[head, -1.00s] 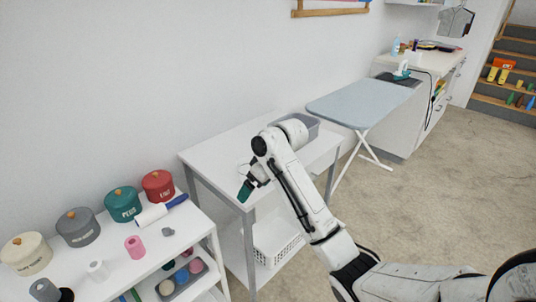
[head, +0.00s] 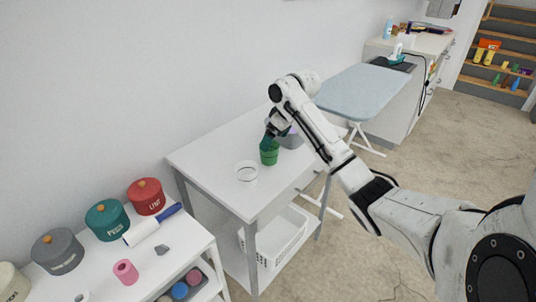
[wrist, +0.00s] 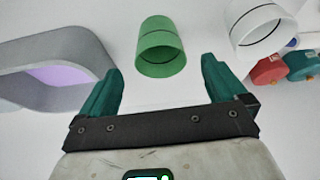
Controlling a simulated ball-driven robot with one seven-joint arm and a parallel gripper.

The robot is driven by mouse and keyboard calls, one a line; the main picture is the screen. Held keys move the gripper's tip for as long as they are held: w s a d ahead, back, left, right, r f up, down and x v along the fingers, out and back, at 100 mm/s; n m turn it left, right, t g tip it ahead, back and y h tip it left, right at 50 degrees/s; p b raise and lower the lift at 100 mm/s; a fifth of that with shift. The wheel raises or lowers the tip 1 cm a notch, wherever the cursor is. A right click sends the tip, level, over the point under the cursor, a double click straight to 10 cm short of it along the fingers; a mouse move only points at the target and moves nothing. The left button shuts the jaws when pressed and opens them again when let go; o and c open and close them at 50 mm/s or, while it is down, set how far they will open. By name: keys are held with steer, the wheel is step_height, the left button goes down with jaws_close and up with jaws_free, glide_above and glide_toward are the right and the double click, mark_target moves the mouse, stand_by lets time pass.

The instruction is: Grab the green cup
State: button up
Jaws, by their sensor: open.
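The green cup (head: 269,153) stands on the white table (head: 208,159). It also shows in the wrist view (wrist: 161,48), just beyond and between my two teal fingertips. My gripper (head: 267,139) is open and empty, pointed at the cup from above and behind in the head view. In the wrist view my gripper (wrist: 160,88) has its fingers wide apart, one on each side of the cup's line. The head view does not show clearly how near the fingers are to the cup.
A clear or white cup (head: 247,172) stands left of the green cup. A grey bin (wrist: 55,62) with something lilac inside is close on the other side. A shelf with canisters (head: 107,220) is at lower left, and an ironing board (head: 366,90) is behind at right.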

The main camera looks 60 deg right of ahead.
mark_target(269, 153)
steer(key=shift+x, duration=3.3)
steer(key=shift+c, duration=0.4)
steer(key=c, duration=0.9)
steer(key=shift+o, duration=0.2)
